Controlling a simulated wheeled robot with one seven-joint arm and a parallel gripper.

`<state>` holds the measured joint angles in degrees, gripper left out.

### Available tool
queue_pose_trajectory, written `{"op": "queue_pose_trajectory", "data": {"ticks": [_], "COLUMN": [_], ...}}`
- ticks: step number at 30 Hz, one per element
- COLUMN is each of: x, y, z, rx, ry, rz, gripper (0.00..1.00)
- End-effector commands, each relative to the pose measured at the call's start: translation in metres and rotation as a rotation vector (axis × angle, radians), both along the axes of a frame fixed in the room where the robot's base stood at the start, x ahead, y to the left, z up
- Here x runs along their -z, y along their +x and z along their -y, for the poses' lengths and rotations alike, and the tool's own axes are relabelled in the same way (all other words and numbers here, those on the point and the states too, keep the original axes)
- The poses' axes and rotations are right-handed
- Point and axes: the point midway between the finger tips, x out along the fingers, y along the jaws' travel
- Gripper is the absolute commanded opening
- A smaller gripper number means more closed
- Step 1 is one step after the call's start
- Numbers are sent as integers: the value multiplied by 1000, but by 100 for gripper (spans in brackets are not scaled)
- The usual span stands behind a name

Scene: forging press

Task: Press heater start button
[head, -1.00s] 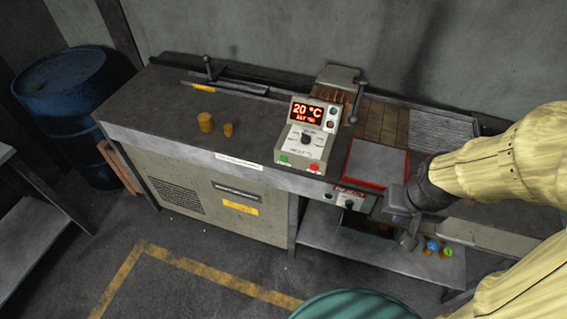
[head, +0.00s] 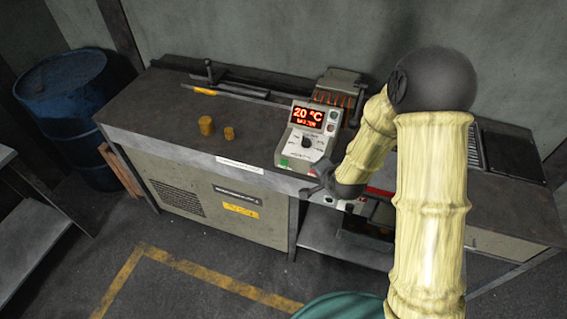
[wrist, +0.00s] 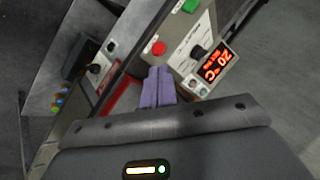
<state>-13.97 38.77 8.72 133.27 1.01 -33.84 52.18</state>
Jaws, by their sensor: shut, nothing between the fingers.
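The heater control box (head: 309,140) stands on the bench with a lit red display (head: 308,117) reading 20 °C and a dark knob. Its green button (head: 284,162) is at the lower left of its front face; it also shows in the wrist view (wrist: 190,6). My gripper (head: 312,182) is at the box's lower right front corner. In the wrist view its purple-grey fingers (wrist: 157,72) are together, with the tips just short of the red button; I cannot tell whether they touch the box.
Two small brown cylinders (head: 206,126) stand on the bench (head: 160,110) left of the box. A lower panel with a knob (wrist: 95,69) and a red-edged plate (wrist: 122,98) lie beside my gripper. A blue barrel (head: 75,105) stands at the far left. The bench's left part is mostly clear.

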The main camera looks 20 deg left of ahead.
Motion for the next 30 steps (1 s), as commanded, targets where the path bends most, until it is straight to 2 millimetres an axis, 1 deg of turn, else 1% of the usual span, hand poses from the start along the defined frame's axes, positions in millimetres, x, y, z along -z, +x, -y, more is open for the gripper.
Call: {"op": "queue_pose_trajectory", "data": {"ticks": [1, 3, 6, 9, 13, 15, 18, 30], "x": [15, 31, 53, 74, 95, 102, 107, 106], "y": [1, 4, 2, -4, -16, -21, -25, -23], "z": [-18, -41, -73, -102, -129, -137, -142, -143], "rx": [26, 76, 144, 211, 287, 315, 336, 340], "ry": [63, 164, 316, 472, 649, 713, 764, 773], "rz": [1, 10, 14, 6, -10, -19, -23, -23], "gripper": [0, 0, 0, 0, 0, 0, 0, 0]}}
